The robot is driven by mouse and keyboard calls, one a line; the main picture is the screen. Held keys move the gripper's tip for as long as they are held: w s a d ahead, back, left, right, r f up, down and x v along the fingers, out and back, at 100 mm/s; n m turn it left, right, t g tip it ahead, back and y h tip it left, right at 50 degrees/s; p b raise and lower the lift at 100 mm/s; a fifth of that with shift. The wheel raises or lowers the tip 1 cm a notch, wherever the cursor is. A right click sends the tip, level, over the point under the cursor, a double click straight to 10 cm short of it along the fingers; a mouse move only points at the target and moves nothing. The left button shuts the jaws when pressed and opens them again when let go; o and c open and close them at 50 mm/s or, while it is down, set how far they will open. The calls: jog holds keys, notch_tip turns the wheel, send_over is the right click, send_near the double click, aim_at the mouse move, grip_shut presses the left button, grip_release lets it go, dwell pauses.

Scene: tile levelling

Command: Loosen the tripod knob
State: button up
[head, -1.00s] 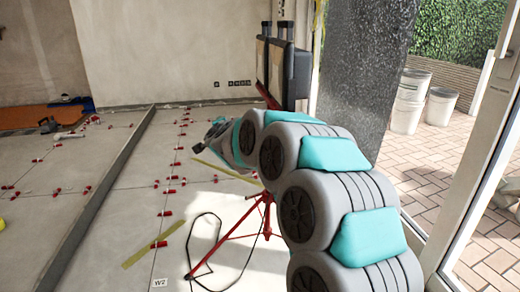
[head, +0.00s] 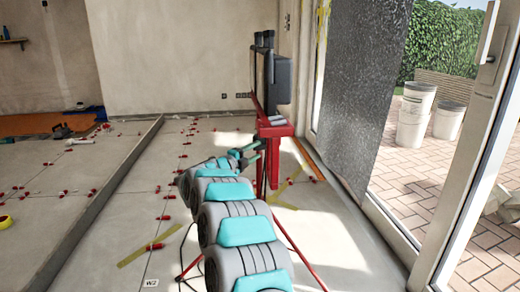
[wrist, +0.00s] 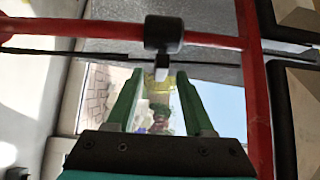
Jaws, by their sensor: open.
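The red tripod (head: 275,130) stands ahead of my arm, with dark lamp heads (head: 272,75) on top and red legs spread on the floor. In the head view my gripper (head: 247,157) is close to the tripod's upper part, and the knob cannot be made out.
Red levelling clips (head: 168,217) dot the tiled floor to the left. A raised strip (head: 100,195) runs along the floor. A dark cable lies by the tripod legs. A glass door (head: 475,170) stands at right, with white buckets (head: 413,115) outside.

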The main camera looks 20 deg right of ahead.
aim_at(259, 149)
jog(key=shift+x, duration=2.15)
jog(key=shift+a, duration=0.1)
jog(key=shift+c, duration=0.2)
grip_shut()
